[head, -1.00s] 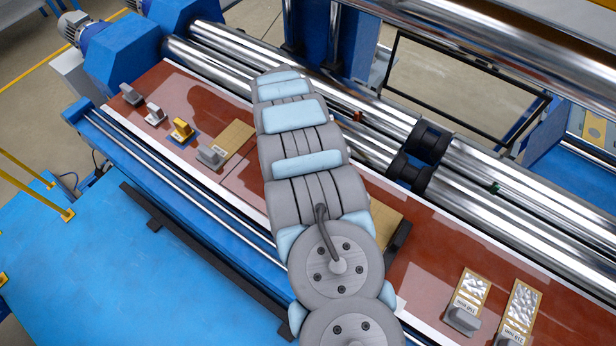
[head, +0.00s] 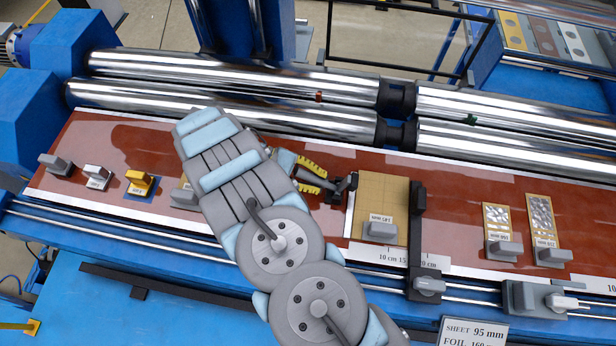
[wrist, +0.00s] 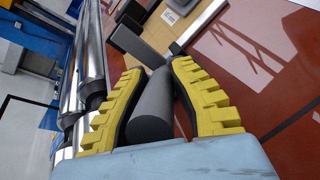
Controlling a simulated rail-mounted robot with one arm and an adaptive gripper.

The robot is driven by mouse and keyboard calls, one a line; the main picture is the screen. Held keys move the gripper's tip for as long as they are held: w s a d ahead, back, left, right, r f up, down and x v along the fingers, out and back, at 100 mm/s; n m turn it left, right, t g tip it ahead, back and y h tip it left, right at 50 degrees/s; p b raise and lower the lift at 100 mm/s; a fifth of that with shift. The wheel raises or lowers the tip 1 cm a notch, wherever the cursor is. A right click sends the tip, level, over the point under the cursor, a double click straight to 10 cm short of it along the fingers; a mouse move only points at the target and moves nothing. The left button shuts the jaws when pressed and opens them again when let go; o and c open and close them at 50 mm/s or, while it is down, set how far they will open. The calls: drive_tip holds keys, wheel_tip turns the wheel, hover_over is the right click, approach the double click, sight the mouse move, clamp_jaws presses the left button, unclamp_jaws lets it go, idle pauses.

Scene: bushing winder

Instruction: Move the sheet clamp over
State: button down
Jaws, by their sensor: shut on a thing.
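My gripper (head: 318,181) is over the red-brown table in the head view, pointing right, at the left edge of a tan sheet (head: 385,195). In the wrist view its yellow fingers (wrist: 165,95) are closed on a dark grey round handle (wrist: 150,122). The handle seems to belong to the sheet clamp, with a flat dark grey plate (wrist: 138,42) just beyond the fingertips. In the head view only a small dark part of this clamp (head: 347,187) shows at the fingertips. I cannot tell whether it touches the table.
A black crossbar (head: 417,235) lies by the sheet's right edge. A grey labelled block (head: 380,231) stands on the sheet. Steel rollers (head: 230,110) run along the back. Grey, silver and yellow blocks (head: 140,183) stand left; patterned strips (head: 542,215) lie right.

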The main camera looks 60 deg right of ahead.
sight(318, 180)
idle(0.4)
drive_tip(key=c, duration=0.9)
unclamp_jaws()
drive_tip(key=shift+a+f, duration=0.1)
drive_tip(key=shift+o, duration=0.2)
drive_tip(key=shift+r, duration=5.05)
